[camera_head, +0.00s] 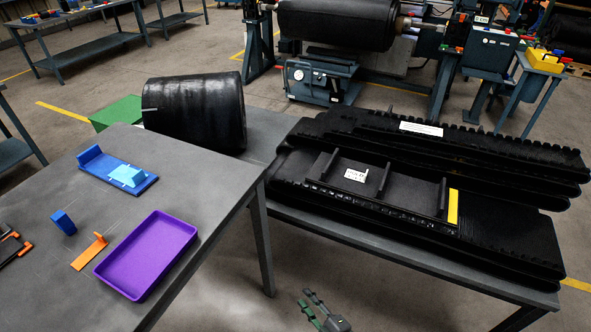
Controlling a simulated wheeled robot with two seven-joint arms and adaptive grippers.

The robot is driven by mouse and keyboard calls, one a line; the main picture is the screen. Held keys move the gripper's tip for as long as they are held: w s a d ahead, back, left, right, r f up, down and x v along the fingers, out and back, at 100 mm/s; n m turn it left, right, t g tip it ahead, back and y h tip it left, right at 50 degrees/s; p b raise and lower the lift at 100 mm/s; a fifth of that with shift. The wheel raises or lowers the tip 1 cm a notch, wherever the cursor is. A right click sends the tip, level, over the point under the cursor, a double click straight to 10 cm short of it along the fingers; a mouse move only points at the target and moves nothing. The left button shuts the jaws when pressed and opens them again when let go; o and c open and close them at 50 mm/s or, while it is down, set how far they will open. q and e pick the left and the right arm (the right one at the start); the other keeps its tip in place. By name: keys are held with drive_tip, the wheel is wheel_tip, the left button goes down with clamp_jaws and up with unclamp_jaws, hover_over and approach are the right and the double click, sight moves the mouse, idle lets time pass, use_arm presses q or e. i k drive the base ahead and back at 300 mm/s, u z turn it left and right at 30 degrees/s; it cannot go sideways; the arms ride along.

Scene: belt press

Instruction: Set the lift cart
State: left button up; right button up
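A low blue-grey unit (322,82) with a round white dial stands on the floor beneath a large black roll (338,22) at the top middle. It may be the lift cart, but I cannot tell for certain. My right gripper (306,298) is at the bottom middle, low in front of the gap between the two tables and far from that unit. Its two fingers are apart, with nothing visible between them.
A grey table (215,178) at left holds a purple tray (146,254), a blue fixture (118,172), a blue block (63,222) and an orange piece (89,253). Black ribbed belts (490,215) cover the right table. A black drum (197,112) lies behind. Floor shows between the tables.

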sight(308, 90)
drive_tip(key=k, duration=0.95)
drive_tip(key=z, duration=2.1)
drive_tip(key=i, duration=4.95)
drive_tip(key=u, duration=1.45)
drive_tip(key=i, duration=3.45)
